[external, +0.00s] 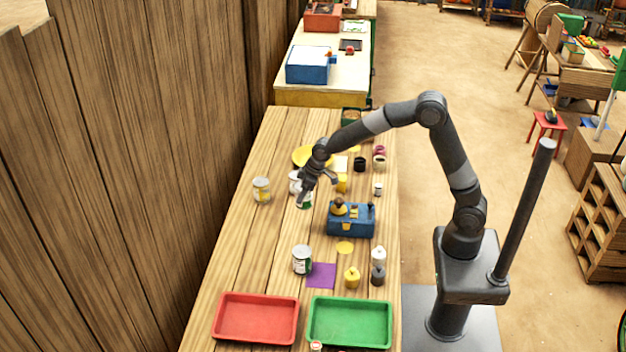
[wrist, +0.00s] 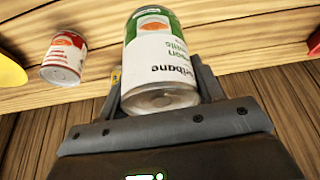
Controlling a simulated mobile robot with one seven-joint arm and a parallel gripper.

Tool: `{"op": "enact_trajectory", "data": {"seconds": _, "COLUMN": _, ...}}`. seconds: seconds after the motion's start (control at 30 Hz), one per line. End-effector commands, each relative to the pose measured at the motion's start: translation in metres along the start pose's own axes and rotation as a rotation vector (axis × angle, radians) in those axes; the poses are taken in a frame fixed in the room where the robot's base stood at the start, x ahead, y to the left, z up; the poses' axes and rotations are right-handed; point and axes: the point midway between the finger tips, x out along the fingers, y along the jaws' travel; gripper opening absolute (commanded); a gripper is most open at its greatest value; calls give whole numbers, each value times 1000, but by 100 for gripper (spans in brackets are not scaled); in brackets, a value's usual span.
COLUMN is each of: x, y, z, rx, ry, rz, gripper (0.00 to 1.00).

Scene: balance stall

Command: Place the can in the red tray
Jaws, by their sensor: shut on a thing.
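My gripper (external: 317,187) is over the middle of the wooden table, shut on a can (external: 304,201) with a green and white label. In the wrist view this can (wrist: 160,62) sits between the two fingers, large and close, with its label lettering upside down. I cannot tell whether it touches the table. The red tray (external: 219,322) lies at the near left end of the table, looks empty, and is well apart from my gripper.
A green tray (external: 312,325) lies right of the red one. A wooden wall (external: 130,170) runs along the left.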

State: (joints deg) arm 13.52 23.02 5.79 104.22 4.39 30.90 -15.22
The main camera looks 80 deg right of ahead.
Motion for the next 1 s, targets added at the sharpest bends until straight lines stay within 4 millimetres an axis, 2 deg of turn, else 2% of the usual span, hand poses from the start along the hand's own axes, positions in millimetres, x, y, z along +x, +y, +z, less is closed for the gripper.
{"op": "enact_trajectory", "data": {"seconds": 0.1, "x": -7, "y": 7, "z": 2, "rx": 1, "ry": 2, "rz": 0, "gripper": 28}}
{"op": "enact_trajectory", "data": {"seconds": 0.27, "x": -9, "y": 7, "z": 2, "rx": -5, "ry": 1, "rz": -2, "gripper": 28}}
{"op": "enact_trajectory", "data": {"seconds": 0.37, "x": -6, "y": -7, "z": -4, "rx": -33, "ry": 1, "rz": -13, "gripper": 28}}
{"op": "enact_trajectory", "data": {"seconds": 0.43, "x": -3, "y": -26, "z": -12, "rx": -73, "ry": 1, "rz": -30, "gripper": 28}}
{"op": "enact_trajectory", "data": {"seconds": 0.57, "x": 4, "y": -81, "z": -32, "rx": -189, "ry": -1, "rz": -76, "gripper": 28}}
{"op": "enact_trajectory", "data": {"seconds": 0.7, "x": 10, "y": -157, "z": -50, "rx": -338, "ry": -2, "rz": -137, "gripper": 28}}
{"op": "enact_trajectory", "data": {"seconds": 0.9, "x": 12, "y": -262, "z": -60, "rx": -538, "ry": -1, "rz": -220, "gripper": 28}}
{"op": "enact_trajectory", "data": {"seconds": 1.0, "x": 11, "y": -307, "z": -59, "rx": -619, "ry": -1, "rz": -254, "gripper": 28}}
